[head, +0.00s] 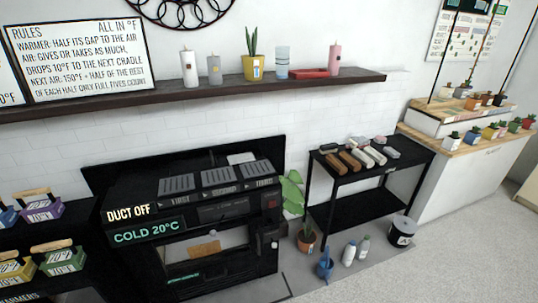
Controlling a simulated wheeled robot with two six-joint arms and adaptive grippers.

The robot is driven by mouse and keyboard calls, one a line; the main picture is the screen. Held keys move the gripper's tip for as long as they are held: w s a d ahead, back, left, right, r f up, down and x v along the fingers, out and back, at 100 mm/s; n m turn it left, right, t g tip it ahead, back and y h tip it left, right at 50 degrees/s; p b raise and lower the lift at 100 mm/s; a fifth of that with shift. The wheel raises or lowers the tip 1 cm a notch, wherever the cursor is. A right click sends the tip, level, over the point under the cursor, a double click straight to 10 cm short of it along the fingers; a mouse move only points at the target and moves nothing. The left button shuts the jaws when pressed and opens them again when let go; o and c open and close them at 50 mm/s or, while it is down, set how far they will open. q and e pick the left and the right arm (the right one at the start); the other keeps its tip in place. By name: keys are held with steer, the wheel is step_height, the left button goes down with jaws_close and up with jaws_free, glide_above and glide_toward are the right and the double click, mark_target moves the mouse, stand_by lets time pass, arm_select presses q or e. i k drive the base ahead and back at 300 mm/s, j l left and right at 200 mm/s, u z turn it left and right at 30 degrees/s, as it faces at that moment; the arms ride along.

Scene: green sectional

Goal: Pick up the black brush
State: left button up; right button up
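Several brush-like items lie side by side on the top of a black two-tier table (372,179) at the right of the head view. The darkest of them, a small black-looking piece (328,147), lies at the left back of the row and may be the black brush; it is too small to tell surely. Beside it lie a dark brown long item (333,161), a brown one (350,160) and a pale one (376,155). A grey one (391,152) lies at the right end. Neither of my grippers is in view.
A black machine (200,205) stands left of the table, with a potted plant (306,238) between them. Bottles (349,253), a blue watering can (325,265) and a black bucket (402,231) stand on the floor before the table. The carpet (450,255) at right is clear.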

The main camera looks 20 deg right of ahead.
mark_target(325, 149)
steer(key=l+u, duration=0.25)
steer(key=l, duration=0.55)
steer(key=l+u, duration=0.25)
steer(key=l, duration=0.55)
steer(key=k+l+u, duration=0.1)
steer(key=l+u, duration=0.2)
steer(key=l, duration=0.45)
steer(key=k+l+u, duration=0.25)
steer(key=l, duration=0.55)
steer(key=k+l+u, duration=0.25)
steer(key=l, duration=0.45)
steer(key=k+l+u, duration=0.25)
steer(key=l, duration=0.45)
steer(key=k+l+u, duration=0.3)
steer(key=l, duration=0.3)
steer(key=k+l+u, duration=0.25)
steer(key=k+l, duration=0.2)
